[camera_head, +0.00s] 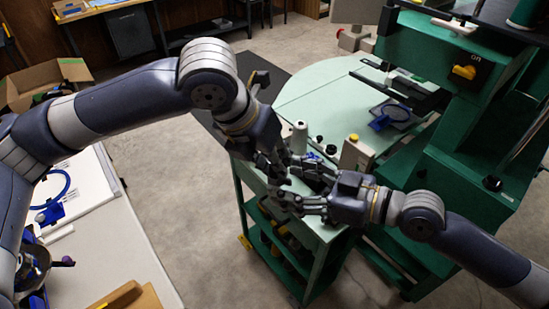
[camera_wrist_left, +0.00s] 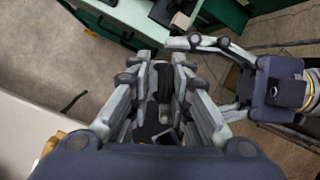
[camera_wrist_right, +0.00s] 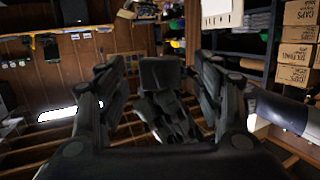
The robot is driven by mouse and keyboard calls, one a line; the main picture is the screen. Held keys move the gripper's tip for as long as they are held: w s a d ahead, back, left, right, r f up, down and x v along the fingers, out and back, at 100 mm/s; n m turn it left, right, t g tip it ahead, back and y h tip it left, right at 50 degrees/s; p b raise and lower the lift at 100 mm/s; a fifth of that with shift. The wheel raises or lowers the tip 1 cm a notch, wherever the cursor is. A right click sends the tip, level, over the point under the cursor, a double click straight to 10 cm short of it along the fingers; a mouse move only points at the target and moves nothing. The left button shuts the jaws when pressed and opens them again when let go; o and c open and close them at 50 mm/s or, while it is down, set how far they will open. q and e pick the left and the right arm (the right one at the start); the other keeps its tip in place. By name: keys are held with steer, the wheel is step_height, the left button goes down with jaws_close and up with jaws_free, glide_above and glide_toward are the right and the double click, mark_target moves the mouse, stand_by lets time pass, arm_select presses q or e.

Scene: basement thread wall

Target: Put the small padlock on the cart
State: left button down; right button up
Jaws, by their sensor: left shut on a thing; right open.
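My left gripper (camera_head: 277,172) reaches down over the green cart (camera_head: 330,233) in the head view. In the left wrist view its fingers (camera_wrist_left: 160,90) are shut on a small dark thing (camera_wrist_left: 163,82), which may be the small padlock; its shape is mostly hidden by the fingers. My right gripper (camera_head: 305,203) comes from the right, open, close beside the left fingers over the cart. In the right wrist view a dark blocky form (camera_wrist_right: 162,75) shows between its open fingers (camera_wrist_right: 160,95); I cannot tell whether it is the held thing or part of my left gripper.
A pale spool (camera_head: 299,137) and small dark and blue items stand at the cart's far side, close to the grippers. A green machine (camera_head: 440,165) rises to the right. A white table (camera_head: 115,255) with a blue ring is at left. Floor between is clear.

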steer(key=v, duration=1.1)
steer(key=shift+d, duration=0.25)
